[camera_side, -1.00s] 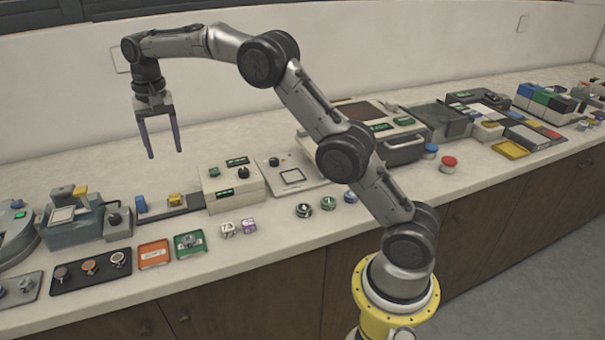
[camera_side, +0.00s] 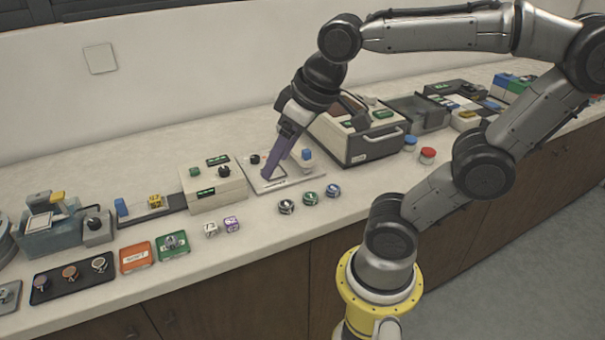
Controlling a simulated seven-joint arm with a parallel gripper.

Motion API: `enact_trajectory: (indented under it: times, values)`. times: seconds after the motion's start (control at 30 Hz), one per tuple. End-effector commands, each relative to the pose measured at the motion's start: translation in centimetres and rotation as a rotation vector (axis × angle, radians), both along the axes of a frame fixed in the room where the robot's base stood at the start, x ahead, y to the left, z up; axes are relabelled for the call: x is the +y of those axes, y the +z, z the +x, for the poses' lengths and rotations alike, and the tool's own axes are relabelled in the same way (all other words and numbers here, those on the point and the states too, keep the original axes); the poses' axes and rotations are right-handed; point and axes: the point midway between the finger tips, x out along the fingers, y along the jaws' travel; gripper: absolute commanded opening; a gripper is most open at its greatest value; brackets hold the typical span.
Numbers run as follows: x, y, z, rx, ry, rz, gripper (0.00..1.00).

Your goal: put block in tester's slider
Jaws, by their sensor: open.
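The tester appears to be the beige box (camera_side: 212,187) with green displays and a dark knob, left of centre. A dark slider track (camera_side: 178,203) runs out of its left side. A yellow block (camera_side: 155,201) and a blue piece (camera_side: 122,207) stand at the track's left part. A white block (camera_side: 211,229) and a purple-and-white block (camera_side: 232,224) sit on the counter in front of the box. I cannot tell which block is meant. My gripper (camera_side: 269,174) is open, tilted, with its purple fingers low over the flat plate right of the box. The fingers overlap in this view.
The flat plate (camera_side: 250,182) has a dark knob, and a blue-topped piece (camera_side: 306,154) stands by its right side. Several round pieces (camera_side: 309,199) lie in front. A press-like box (camera_side: 361,151) stands right. Trays (camera_side: 136,257) lie at the left front.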

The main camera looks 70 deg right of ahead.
Motion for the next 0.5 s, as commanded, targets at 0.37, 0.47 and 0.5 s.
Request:
enact_trajectory:
  times: [0.37, 0.47, 0.5]
  values:
    - [0.2, -3.2, -4.1, -0.051, 0.076, -0.034, 0.66]
    - [0.2, -3.2, -4.1, -0.051, 0.076, -0.034, 0.66]
    - [0.2, -3.2, -4.1, -0.050, 0.076, -0.035, 0.66]
